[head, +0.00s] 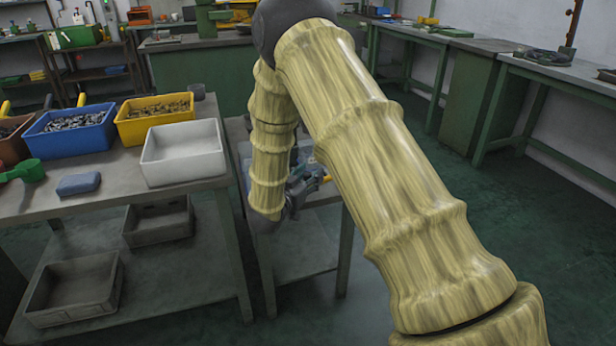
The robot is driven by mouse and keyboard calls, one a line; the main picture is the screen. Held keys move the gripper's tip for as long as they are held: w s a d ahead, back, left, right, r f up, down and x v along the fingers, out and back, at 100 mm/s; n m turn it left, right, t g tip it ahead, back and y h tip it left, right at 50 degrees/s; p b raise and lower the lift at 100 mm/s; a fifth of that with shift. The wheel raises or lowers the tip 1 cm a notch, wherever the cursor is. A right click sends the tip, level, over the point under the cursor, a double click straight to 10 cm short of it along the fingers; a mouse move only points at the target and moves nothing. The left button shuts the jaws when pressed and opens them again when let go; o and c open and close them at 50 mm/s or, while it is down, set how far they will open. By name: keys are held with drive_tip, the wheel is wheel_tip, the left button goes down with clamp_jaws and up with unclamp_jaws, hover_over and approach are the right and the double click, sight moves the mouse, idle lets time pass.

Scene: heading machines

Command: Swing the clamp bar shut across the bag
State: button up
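My arm reaches across the middle of the head view and bends down toward a small green-legged stand (302,262). My gripper (298,190) is at the arm's far end, low over the stand's top and mostly hidden by my own arm links. Its fingertips cannot be made out. A small teal and orange-yellow thing shows right beside the gripper, partly covered; I cannot tell what it is or whether they touch. I cannot make out the clamp bar or the bag.
A workbench (110,195) at left holds a white bin (183,168), a yellow bin (128,132) and a blue bin (50,143) with small metal parts, and a blue block (78,184). Grey trays sit on its lower shelf. Green floor (490,240) is clear at right, before wall benches.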

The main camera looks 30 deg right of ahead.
drive_tip(key=shift+s+a, duration=0.15)
drive_tip(key=shift+a, duration=0.4)
drive_tip(key=v, duration=1.1)
drive_tip(key=shift+s+a+f, duration=0.1)
